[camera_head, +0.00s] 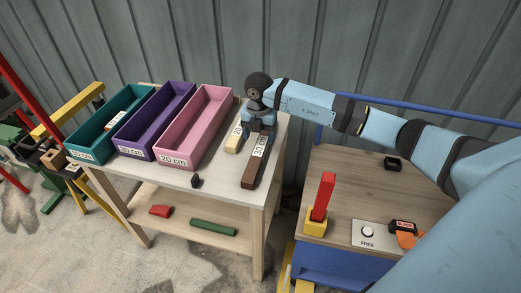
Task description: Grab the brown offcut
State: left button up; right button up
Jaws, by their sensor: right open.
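The brown offcut (250,176) is a long dark bar lying on the right part of the white table, with a white label on its upper face. My right gripper (262,130) is over the far end of the bar, pointing down, and is open. Its fingers partly hide that end, and I cannot tell whether they touch the bar. A short tan offcut (233,145) with a label lies just left of the bar, close to the gripper. My left gripper is not in view.
Teal (78,142), purple (138,143) and pink (184,150) labelled bins stand to the left on the table (215,181). A small black object (196,181) sits near the front edge. Red (160,211) and green (213,228) pieces lie on the lower shelf. A wooden-topped bench (345,190) stands right.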

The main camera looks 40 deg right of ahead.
aim_at(260, 146)
jog(key=f, duration=0.3)
jog(key=f+b, duration=0.1)
jog(key=f, duration=0.1)
jog(key=shift+s, duration=0.3)
jog(key=c, duration=1.1)
jog(key=shift+r, duration=0.15)
